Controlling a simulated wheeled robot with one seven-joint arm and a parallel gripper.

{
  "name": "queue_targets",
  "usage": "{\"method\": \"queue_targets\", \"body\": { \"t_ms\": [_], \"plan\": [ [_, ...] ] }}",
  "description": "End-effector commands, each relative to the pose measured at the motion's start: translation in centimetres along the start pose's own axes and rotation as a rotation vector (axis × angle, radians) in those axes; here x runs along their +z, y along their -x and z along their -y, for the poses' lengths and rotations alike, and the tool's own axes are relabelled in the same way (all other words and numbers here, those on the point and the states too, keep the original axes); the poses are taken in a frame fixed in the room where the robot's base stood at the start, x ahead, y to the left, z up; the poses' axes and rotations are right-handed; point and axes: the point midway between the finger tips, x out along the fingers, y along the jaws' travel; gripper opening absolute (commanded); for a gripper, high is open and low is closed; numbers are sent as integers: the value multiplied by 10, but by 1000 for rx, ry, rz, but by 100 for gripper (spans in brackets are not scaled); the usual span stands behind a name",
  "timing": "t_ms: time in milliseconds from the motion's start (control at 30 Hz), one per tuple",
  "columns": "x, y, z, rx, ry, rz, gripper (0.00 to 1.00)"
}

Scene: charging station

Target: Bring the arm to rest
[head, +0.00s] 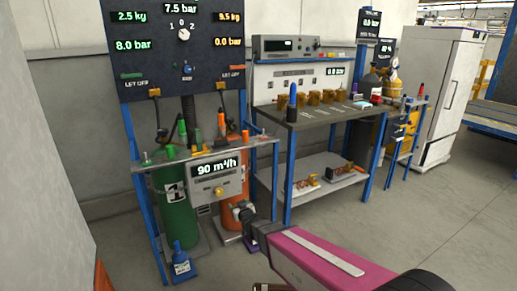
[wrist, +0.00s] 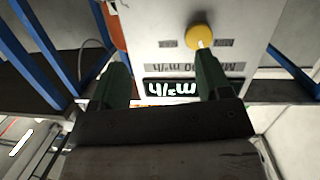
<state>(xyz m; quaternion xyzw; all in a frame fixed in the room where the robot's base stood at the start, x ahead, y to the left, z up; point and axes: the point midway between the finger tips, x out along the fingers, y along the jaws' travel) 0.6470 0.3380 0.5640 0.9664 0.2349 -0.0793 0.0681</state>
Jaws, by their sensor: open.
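My arm (head: 315,258), pink with a pale stripe, reaches in from the lower right of the head view. Its end is in front of the charging station, close to the lower right of the flow meter box (head: 216,170), which reads 90 m³/h. In the wrist view my gripper (wrist: 160,72) is open, with two dark green fingers apart and nothing between them. The box face and its yellow knob (wrist: 200,37) appear upside down beyond the fingers. The knob is near the right fingertip; I cannot tell whether they touch.
A green cylinder (head: 177,215) and an orange cylinder (head: 231,185) stand in the blue-legged frame. A workbench (head: 335,117) with fittings stands to the right, then a white cabinet (head: 446,95). Open floor lies at right.

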Motion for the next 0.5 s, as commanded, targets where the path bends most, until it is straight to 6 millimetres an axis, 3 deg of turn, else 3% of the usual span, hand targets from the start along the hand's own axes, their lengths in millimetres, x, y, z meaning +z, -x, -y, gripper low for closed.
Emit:
{"method": "queue_targets", "body": {
  "t_ms": [33, 267, 500],
  "plan": [
    [3, 9, -21, 26, -11, 65, 71],
    [33, 58, -104, 131, -85, 424, 71],
    [61, 145, -173, 217, -216, 819, 71]
  ]
}}
